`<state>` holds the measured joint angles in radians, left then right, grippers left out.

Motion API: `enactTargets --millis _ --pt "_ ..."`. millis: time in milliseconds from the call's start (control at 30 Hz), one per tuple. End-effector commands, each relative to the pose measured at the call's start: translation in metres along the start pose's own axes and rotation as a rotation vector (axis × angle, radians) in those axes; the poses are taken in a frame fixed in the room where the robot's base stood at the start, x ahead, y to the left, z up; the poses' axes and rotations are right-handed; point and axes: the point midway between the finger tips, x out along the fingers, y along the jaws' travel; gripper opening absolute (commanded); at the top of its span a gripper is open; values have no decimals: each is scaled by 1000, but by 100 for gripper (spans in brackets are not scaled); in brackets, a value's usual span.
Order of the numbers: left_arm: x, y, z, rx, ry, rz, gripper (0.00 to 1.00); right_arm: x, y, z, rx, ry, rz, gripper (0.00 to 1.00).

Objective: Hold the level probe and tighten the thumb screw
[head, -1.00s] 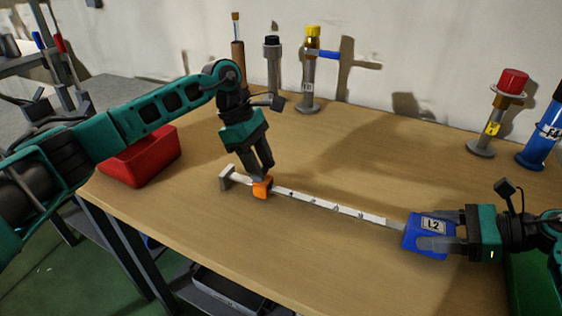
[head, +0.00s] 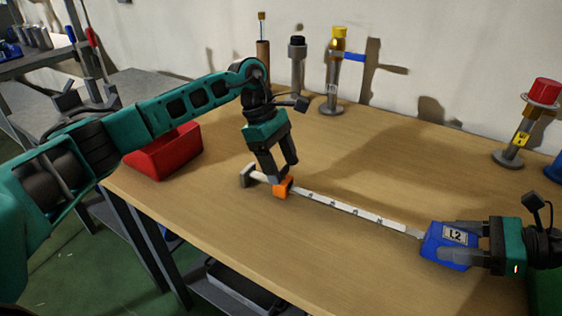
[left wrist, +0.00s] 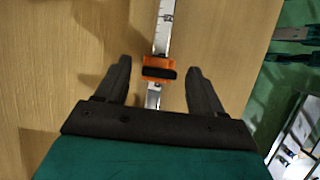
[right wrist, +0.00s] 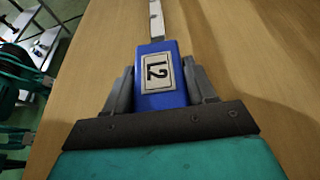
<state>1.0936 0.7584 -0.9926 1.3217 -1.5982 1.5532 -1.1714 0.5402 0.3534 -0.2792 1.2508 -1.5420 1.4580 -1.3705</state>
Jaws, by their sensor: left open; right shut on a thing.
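The level probe has a blue head labelled L2 (head: 452,240) and a long pale marked rod (head: 350,208). It lies along the table, with a grey end piece (head: 247,176) at its left end. An orange piece with a dark bar (left wrist: 159,68), which looks like the thumb screw, sits around the rod near that end; it also shows in the head view (head: 283,187). My left gripper (head: 281,176) is open, its fingers on either side of the rod just short of the orange piece. My right gripper (right wrist: 160,88) is shut on the blue head.
A red bin (head: 163,152) stands at the left table edge. Several upright stands line the back, one with a yellow top (head: 335,70). A red-topped stand (head: 513,125) is at the back right. The wooden table (head: 400,150) is clear around the probe.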

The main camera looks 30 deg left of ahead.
Motion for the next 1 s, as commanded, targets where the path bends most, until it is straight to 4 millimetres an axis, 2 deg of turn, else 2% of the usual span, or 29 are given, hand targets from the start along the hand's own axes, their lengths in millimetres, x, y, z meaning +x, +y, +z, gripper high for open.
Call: enactTargets --millis 167,400,600,800,1000 --pt "-17 1 0 0 -1 5 68 0 0 0 0 0 -1 0" --pt "-68 1 0 0 0 6 68 0 0 0 0 0 -1 0" --pt "-104 1 0 0 -1 3 68 0 0 0 0 0 -1 0" --pt "-119 0 0 0 0 1 68 0 0 0 0 0 -1 0" --pt "-120 0 0 0 0 0 68 0 0 0 0 0 -1 0"
